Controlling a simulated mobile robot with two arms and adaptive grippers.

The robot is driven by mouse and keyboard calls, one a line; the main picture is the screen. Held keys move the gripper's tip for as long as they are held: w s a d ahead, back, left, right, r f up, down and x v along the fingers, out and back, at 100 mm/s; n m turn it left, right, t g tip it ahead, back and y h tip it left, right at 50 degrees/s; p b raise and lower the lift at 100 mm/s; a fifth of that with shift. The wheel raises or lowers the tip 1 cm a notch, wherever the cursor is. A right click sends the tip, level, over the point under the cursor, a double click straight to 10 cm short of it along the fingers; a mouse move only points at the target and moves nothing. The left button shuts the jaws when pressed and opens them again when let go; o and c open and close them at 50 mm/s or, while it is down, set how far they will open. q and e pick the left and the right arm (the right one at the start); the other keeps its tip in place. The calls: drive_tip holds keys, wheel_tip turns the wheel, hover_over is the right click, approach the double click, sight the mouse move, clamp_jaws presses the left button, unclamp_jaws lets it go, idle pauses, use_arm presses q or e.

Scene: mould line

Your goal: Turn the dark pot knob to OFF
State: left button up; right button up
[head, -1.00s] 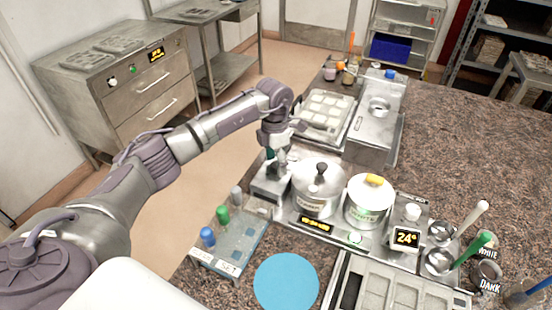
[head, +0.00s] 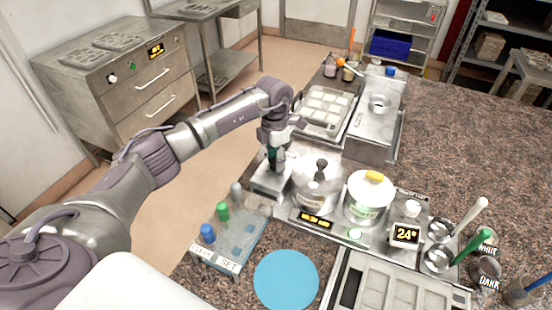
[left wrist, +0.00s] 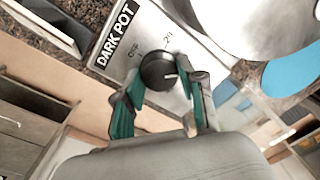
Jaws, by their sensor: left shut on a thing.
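The dark pot knob (left wrist: 157,70) is a round black dial with a white mark, on a steel panel labelled DARK POT (left wrist: 115,34). OFF is printed to its upper left and a number to its upper right. The white mark points to the right, away from OFF. My left gripper (left wrist: 163,92) has its green-padded fingers on either side of the knob, shut on it. In the head view the left gripper (head: 275,158) points down at the steel control box (head: 268,187), and hides the knob. The dark pot (head: 318,178) stands just right of it. My right gripper is not in view.
The white pot (head: 366,208) with a yellow lid knob stands right of the dark pot. A rack with coloured pegs (head: 228,240) stands in front of the box. A blue disc (head: 286,280) lies on the counter. A moulded tray (head: 325,108) is behind.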

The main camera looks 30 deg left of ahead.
use_arm(q)
drive_tip(key=n, duration=0.2)
drive_tip(key=shift+n+b, duration=0.3)
drive_tip(key=shift+b, duration=0.05)
drive_tip(key=n, duration=0.3)
drive_tip(key=shift+b, duration=0.35)
drive_tip(key=n, duration=0.4)
drive_tip(key=shift+t, duration=0.3)
drive_tip(key=n, duration=0.3)
drive_tip(key=shift+d+n+b, duration=0.1)
drive_tip(key=shift+n+b, duration=0.3)
drive_tip(key=n, duration=0.3)
drive_tip(key=shift+n, duration=0.3)
drive_tip(key=n, duration=0.3)
drive_tip(key=shift+d+n, duration=0.1)
drive_tip(key=shift+n, duration=0.2)
drive_tip(key=n, duration=0.3)
drive_tip(key=shift+n+y, duration=0.3)
drive_tip(key=shift+r+n, duration=0.1)
drive_tip(key=shift+n, duration=1.5)
